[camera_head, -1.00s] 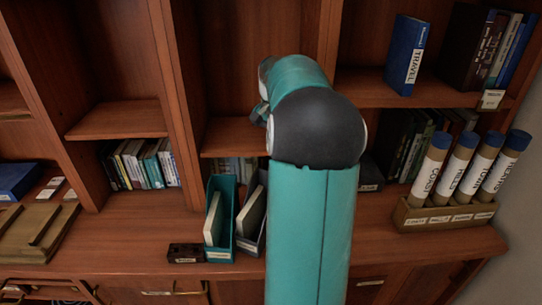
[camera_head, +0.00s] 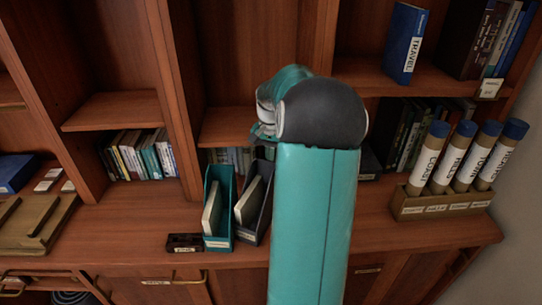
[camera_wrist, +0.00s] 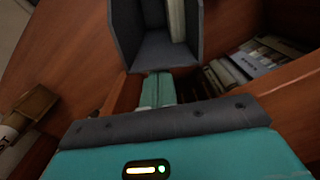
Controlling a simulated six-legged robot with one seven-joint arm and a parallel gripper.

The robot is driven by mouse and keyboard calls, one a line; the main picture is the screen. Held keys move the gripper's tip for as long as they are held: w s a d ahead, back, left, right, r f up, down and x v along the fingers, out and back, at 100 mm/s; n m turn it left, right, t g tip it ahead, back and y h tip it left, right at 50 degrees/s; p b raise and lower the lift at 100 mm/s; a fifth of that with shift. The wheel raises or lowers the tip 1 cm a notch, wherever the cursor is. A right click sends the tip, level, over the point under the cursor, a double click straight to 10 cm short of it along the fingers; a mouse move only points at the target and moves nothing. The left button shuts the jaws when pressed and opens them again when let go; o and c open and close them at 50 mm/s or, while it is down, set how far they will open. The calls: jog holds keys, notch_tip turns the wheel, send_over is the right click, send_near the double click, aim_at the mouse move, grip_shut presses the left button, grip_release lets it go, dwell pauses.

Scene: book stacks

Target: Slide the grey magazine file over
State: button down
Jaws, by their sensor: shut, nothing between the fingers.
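The grey magazine file (camera_head: 266,205) stands upright on the counter, just right of the teal magazine file (camera_head: 219,238), with a pale item inside. My arm hides part of its right side in the head view. In the wrist view the grey file (camera_wrist: 127,35) is at the top, its open inside facing the camera. My gripper (camera_wrist: 159,76) is shut and empty, its teal fingers pointing at the file's near edge. Whether the fingertips touch it, I cannot tell. In the head view my gripper is hidden behind my arm.
A small dark labelled box (camera_head: 184,243) sits left of the teal file. A holder (camera_head: 442,208) with several labelled map tubes stands at the right. Books fill the shelf behind the files.

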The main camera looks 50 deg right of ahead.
jog(key=shift+s+a, duration=0.2)
jog(key=shift+a, duration=0.5)
jog(key=shift+s+a, duration=0.2)
jog(key=shift+a, duration=0.45)
jog(key=shift+d, duration=0.1)
jog(key=shift+r, duration=0.1)
notch_tip(320, 180, up, 14)
